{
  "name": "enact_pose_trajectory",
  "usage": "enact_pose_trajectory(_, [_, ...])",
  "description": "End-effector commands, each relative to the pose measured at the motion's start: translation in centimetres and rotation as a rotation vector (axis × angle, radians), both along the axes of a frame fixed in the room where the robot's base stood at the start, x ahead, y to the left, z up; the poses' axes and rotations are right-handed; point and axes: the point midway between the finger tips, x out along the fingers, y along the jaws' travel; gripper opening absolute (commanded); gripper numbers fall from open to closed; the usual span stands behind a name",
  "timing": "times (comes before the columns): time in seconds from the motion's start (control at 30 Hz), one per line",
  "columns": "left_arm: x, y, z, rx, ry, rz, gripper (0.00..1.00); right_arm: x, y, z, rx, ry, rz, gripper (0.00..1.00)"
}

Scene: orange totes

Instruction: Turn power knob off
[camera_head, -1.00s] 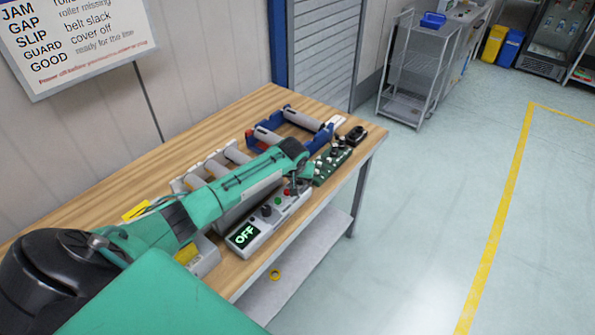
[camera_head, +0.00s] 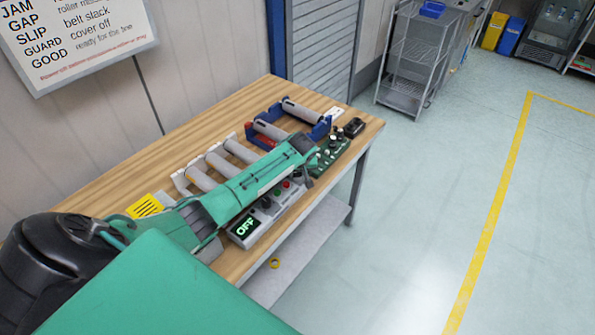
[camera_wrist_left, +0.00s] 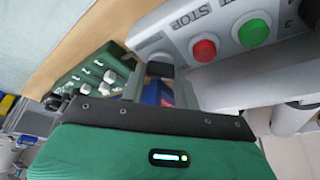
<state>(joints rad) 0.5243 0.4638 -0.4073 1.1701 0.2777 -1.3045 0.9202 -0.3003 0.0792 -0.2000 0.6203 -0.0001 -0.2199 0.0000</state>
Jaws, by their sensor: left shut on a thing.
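The control box (camera_head: 238,236) lies along the front edge of the wooden table. Its display (camera_head: 245,227) reads OFF. It has a dark knob (camera_head: 266,203), a green button (camera_head: 276,194) and a red button (camera_head: 287,185). In the left wrist view the red button (camera_wrist_left: 204,50) beside the word STOP and the green button (camera_wrist_left: 253,33) show clearly. My left gripper (camera_wrist_left: 160,84) is shut on a dark knob (camera_wrist_left: 160,70) at the box's end beyond the red button; its fingers partly hide the knob. In the head view my left arm hides this grip. My right gripper is not in view.
Rollers (camera_head: 217,163) lie on the table behind my arm. A blue frame with rollers (camera_head: 318,131) stands at the back right, near a green circuit board (camera_head: 331,153). A yellow card (camera_head: 146,206) lies at the left. A yellow ring (camera_head: 274,263) rests on the lower shelf.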

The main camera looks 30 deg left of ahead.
Motion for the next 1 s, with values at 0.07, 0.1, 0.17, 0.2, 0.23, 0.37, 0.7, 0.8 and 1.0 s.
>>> enact_pose_trajectory(0.07, [0.1,0.1,0.1,0.0,-0.003,0.001,0.08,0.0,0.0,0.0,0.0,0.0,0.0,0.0])
enact_pose_trajectory(0.1, [0.1,0.1,0.1,0.0,-0.003,0.001,0.08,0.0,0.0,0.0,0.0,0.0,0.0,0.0])
enact_pose_trajectory(0.17, [0.1,0.1,0.1,0.0,-0.003,0.001,0.37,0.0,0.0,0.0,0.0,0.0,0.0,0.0])
enact_pose_trajectory(0.2, [0.1,0.1,0.1,0.0,-0.002,0.001,0.45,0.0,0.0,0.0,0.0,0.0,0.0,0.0])
enact_pose_trajectory(0.23, [0.1,0.1,0.1,0.0,-0.002,0.001,0.51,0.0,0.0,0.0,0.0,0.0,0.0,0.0])
enact_pose_trajectory(0.37, [0.0,0.0,0.1,0.0,-0.001,0.0,0.53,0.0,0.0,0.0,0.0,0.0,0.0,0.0])
enact_pose_trajectory(0.7, [-0.2,-0.2,0.9,0.0,-0.002,-0.002,0.53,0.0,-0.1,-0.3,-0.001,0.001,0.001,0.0])
enact_pose_trajectory(0.8, [-0.5,-0.5,2.0,-0.001,-0.004,-0.002,0.53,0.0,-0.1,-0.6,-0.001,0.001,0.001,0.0])
enact_pose_trajectory(1.0, [-1.6,-1.5,5.2,0.0,-0.004,-0.003,0.53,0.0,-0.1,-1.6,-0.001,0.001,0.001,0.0])
